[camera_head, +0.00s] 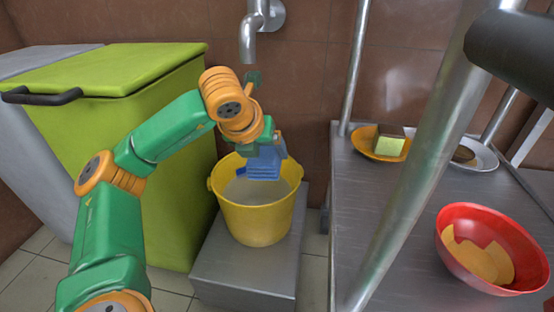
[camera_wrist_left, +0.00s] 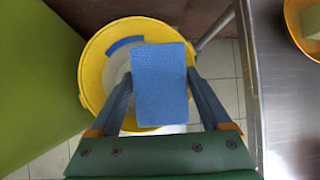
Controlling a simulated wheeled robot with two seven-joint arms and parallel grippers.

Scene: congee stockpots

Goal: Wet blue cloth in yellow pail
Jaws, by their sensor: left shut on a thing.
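The blue cloth (camera_wrist_left: 160,88) looks like a folded rectangular block and is held between the fingers of my left gripper (camera_wrist_left: 160,75), which is shut on it. In the head view my left gripper (camera_head: 265,150) points down with the cloth (camera_head: 263,169) over the mouth of the yellow pail (camera_head: 256,222). The pail also shows below the cloth in the left wrist view (camera_wrist_left: 90,72). Greyish-white water (camera_head: 250,192) shows inside the pail. I cannot tell whether the cloth touches the water. My right gripper is not in view.
The pail stands on a low metal block (camera_head: 240,275) under a wall tap (camera_head: 249,40). A green bin (camera_head: 170,130) is close on the left. A metal table (camera_head: 370,215) on the right holds a red bowl (camera_head: 460,215) and an orange plate (camera_head: 365,148) with a sponge. A slanted pole crosses the table.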

